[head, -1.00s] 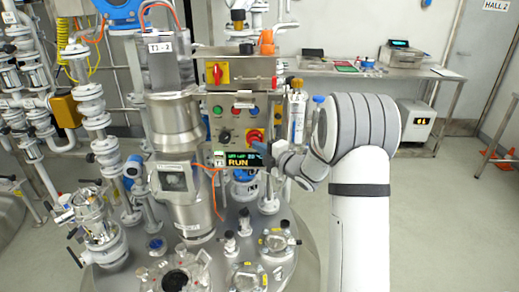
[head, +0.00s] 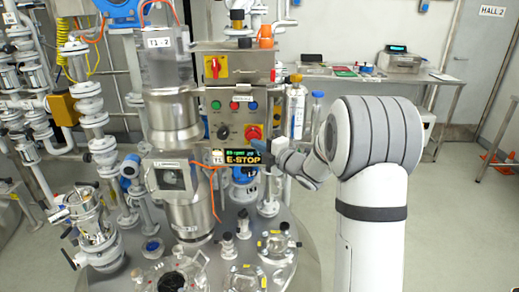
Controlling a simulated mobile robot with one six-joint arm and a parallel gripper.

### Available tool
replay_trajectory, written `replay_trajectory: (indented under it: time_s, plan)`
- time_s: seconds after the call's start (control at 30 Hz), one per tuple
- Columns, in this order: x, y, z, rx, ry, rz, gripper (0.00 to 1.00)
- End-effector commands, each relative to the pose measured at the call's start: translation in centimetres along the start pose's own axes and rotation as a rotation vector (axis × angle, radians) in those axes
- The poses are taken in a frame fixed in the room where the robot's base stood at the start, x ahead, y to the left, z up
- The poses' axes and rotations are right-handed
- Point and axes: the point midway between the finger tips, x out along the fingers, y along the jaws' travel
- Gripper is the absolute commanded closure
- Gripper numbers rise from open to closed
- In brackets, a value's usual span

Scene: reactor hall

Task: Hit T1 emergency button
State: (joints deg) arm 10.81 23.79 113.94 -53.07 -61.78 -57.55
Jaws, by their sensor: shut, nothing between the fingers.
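The T1 emergency button (head: 253,132) is a red knob on a yellow square at the lower right of the grey control panel (head: 215,132). The small T1 display (head: 243,158) below it reads E-STOP. My gripper (head: 262,147) is just below and right of the button, partly in front of the display's right end. It is small and dark in this view, shut and empty. The button's face is clear of it; I cannot tell the exact gap.
A red rotary switch on yellow (head: 215,67) sits above the panel. Glass and steel fittings crowd the vessel lid (head: 300,235) below. The floor at right (head: 455,215) is open.

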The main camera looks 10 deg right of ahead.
Motion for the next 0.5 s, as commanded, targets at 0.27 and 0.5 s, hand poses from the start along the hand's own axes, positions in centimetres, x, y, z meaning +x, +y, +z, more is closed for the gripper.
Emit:
replay_trajectory:
  time_s: [0.27, 0.5]
  plan:
    - [-6.8, -0.2, 0.1, -0.001, -0.005, -0.001, 1.00]
    - [-9.8, -0.1, 0.0, -0.001, -0.002, -0.003, 1.00]
